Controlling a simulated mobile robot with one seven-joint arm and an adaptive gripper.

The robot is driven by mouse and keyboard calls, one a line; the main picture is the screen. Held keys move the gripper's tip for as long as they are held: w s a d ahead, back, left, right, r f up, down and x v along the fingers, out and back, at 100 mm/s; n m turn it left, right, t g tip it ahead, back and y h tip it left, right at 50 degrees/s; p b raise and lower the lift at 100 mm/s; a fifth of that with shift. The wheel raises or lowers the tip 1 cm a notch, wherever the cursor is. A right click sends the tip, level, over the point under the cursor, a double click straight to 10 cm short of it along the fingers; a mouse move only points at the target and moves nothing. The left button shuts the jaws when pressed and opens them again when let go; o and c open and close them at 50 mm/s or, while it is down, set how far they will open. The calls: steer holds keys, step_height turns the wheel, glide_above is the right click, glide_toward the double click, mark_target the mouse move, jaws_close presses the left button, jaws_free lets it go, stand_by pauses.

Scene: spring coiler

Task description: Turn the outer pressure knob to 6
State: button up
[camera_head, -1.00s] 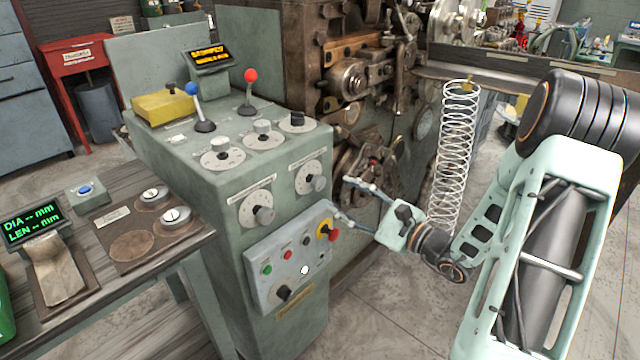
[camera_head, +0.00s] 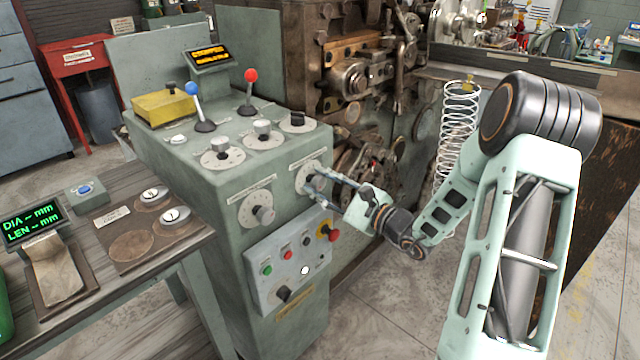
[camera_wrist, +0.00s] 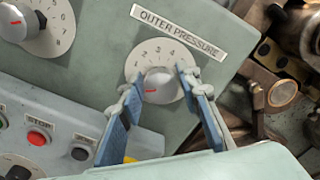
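The outer pressure knob (camera_wrist: 159,84) is a silver knob with a short red mark, on a white numbered dial (camera_wrist: 138,66) under an "OUTER PRESSURE" label (camera_wrist: 178,32). In the head view this dial (camera_head: 304,170) is the right one on the front of the grey-green cabinet. My gripper (camera_wrist: 162,78) is open, with one blue-grey finger on each side of the knob. The fingertips lie over the dial face, close to the knob; I cannot tell whether they touch it. The fingers hide some dial numbers. In the head view my gripper (camera_head: 318,181) reaches the dial from the right.
A similar knob (camera_head: 263,214) sits to the left. Below is a button panel (camera_head: 262,295) with a red-and-yellow stop button (camera_head: 328,232). Machine parts (camera_head: 365,165) stand close behind my gripper. A coil spring (camera_head: 458,130) hangs to the right.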

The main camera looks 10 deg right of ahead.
steer(key=c, duration=0.7)
